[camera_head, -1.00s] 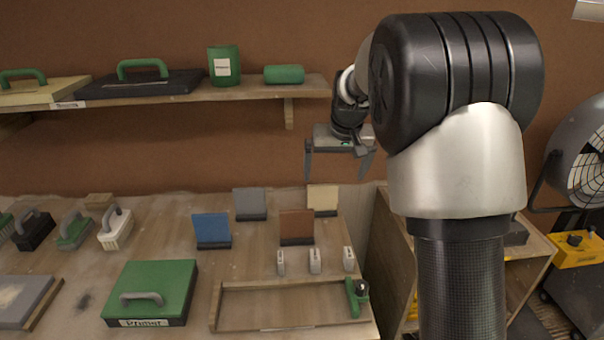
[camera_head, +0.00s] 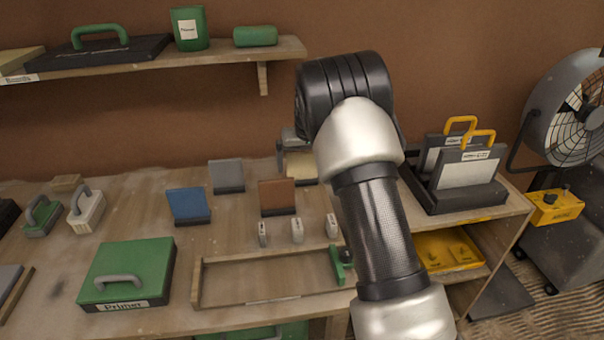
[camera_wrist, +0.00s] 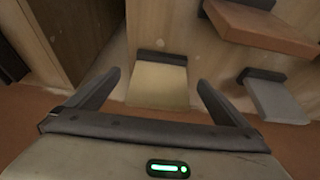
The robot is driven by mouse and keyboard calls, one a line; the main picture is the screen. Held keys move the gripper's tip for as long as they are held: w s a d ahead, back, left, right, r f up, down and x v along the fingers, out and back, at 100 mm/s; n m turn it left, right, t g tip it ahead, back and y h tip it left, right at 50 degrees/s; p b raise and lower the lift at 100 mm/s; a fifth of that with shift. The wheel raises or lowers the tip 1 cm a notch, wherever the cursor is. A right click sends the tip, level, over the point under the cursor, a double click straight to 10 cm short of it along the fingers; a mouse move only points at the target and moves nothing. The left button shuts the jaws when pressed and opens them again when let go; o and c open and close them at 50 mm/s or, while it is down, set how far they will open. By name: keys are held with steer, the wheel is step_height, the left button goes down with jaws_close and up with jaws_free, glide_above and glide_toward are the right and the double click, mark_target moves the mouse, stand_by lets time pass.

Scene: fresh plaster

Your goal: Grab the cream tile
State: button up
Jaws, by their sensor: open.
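The cream tile (camera_head: 300,167) stands in a dark holder at the back of the workbench, partly hidden behind my arm in the head view. In the wrist view the cream tile (camera_wrist: 158,84) lies ahead between my two fingers, with its dark holder strip (camera_wrist: 162,57) at its far edge. My gripper (camera_wrist: 157,85) is open and empty, with one finger on each side of the tile. I cannot tell whether either finger touches it. In the head view the gripper is mostly hidden by my arm.
A brown tile (camera_head: 277,195), a grey tile (camera_head: 227,174) and a blue tile (camera_head: 187,204) stand nearby in holders. The brown tile (camera_wrist: 262,28) and grey tile (camera_wrist: 275,100) are right of my gripper in the wrist view. A shelf (camera_head: 200,63) hangs above the bench.

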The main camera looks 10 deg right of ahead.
mark_target(302, 166)
steer(key=x, duration=0.5)
steer(key=shift+w+b, duration=0.4)
steer(key=shift+r, duration=0.1)
steer(key=c, duration=1.4)
